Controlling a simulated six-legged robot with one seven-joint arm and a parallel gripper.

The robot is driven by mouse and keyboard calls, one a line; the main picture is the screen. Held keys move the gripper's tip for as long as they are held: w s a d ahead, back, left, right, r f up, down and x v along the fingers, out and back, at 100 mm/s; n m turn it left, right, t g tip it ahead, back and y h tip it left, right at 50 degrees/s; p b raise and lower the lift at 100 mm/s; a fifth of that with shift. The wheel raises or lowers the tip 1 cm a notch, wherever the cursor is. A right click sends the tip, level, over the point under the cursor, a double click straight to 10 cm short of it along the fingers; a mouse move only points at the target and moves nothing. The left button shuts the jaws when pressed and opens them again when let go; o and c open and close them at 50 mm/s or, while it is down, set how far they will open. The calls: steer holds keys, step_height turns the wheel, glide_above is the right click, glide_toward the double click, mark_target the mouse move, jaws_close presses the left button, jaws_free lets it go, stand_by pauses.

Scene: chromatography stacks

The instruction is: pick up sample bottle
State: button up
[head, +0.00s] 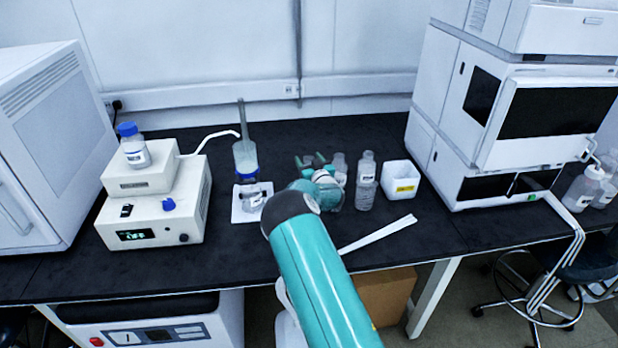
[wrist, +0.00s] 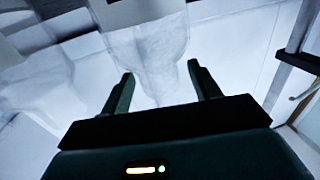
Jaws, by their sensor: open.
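In the wrist view a clear, translucent bottle (wrist: 150,60) with a pale label at the top of the picture lies ahead of my gripper (wrist: 161,72). Its narrower end shows between the two open fingers, which have visible gaps on both sides. In the head view my gripper (head: 315,161) is over the bench, partly hidden behind my arm. A group of clear bottles stands close to its right: one smaller bottle (head: 340,166) and a taller labelled bottle (head: 366,168). I cannot tell which of these is the bottle between the fingers.
A white box (head: 401,180) with a yellow label stands right of the bottles. White strips (head: 377,234) lie in front. A stirrer-like device (head: 150,218) with a blue-capped bottle (head: 133,147) and a glass column (head: 244,152) stand left. A chromatography stack (head: 500,115) blocks the right.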

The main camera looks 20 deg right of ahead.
steer(key=shift+w, duration=0.15)
jaws_close()
steer(key=shift+r, duration=0.1)
